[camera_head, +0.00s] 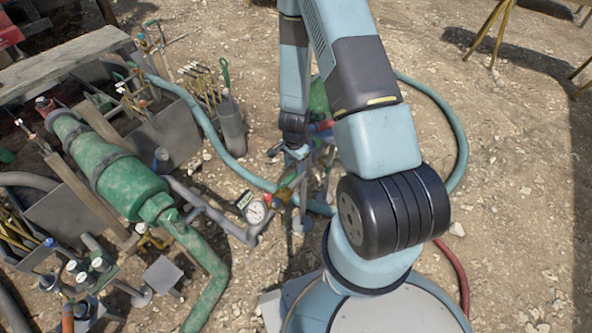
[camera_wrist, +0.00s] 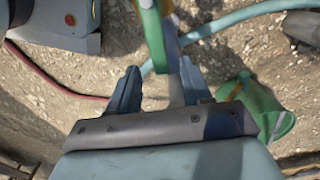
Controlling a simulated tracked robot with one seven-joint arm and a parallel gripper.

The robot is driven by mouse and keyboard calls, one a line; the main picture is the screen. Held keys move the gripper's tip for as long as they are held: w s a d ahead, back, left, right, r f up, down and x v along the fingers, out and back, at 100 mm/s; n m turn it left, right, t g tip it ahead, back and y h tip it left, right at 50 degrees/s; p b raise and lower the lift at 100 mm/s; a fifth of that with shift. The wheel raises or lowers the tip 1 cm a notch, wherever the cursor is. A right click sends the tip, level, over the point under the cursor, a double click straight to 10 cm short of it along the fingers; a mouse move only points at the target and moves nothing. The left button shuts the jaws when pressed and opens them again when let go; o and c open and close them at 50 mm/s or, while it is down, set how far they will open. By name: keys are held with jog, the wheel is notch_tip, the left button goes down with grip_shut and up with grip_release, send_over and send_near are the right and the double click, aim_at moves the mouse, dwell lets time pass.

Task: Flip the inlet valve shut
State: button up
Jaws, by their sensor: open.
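My gripper (camera_wrist: 157,88) is open, with its two blue-grey fingers apart in the wrist view. A green bar (camera_wrist: 152,38) comes down from the top edge between and beyond the fingers, with a grey strip beside it. I cannot tell whether either finger touches it. In the head view my gripper (camera_head: 290,151) hangs over the pipework, partly hidden by my arm. Below it, a brass-and-green fitting (camera_head: 283,194) sits on the pipe beside a round white gauge (camera_head: 256,211). This appears to be the valve area; which part is the inlet valve's lever is unclear.
A large green cylinder (camera_head: 125,183) and its green pipe (camera_head: 207,270) stand left. A blue hose (camera_head: 462,150) curves across the ground, and a red hose (camera_head: 456,270) lies near my base. Bins of tools crowd the left. Open gravel lies to the right.

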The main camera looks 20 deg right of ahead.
aim_at(294, 173)
jog(key=shift+f, duration=1.9)
grip_shut()
jog(key=shift+d, duration=0.15)
